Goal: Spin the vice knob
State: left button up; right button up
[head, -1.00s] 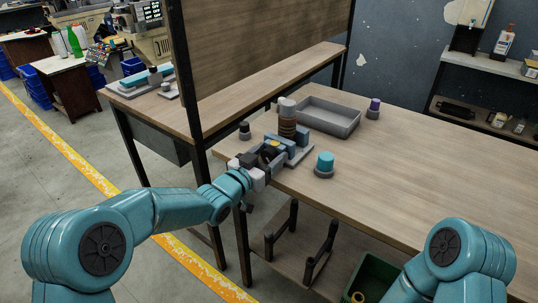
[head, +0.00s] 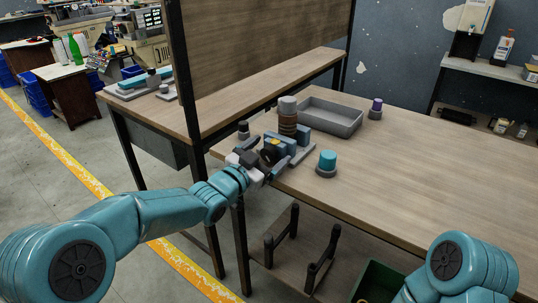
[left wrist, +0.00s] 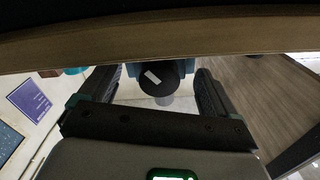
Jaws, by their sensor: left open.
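The blue vice (head: 303,137) stands on a grey base at the table's near left edge. Its dark round knob (left wrist: 158,78), with a white mark, shows in the left wrist view between my two fingers. My left gripper (head: 272,164) is open at the table edge, in front of the vice; it also shows in the left wrist view (left wrist: 160,88). The fingers lie on both sides of the knob, with visible gaps, so they do not seem to touch it. In the head view the gripper partly hides the knob. My right gripper is out of view.
A brown-and-grey cylinder stack (head: 288,118) stands behind the vice. A cyan-topped piece (head: 327,162) is to its right, and a black-topped piece (head: 243,130) to its left. A grey tray (head: 345,127) and a purple-topped piece (head: 376,107) are farther back. The table's right side is clear.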

pick_arm(q)
jog(key=s+a+b, duration=0.1)
jog(key=s+a+f, duration=0.1)
jog(key=shift+s+b, duration=0.4)
jog(key=shift+r+b+v, duration=0.25)
jog(key=shift+b+v, duration=0.15)
jog(key=shift+v, duration=0.7)
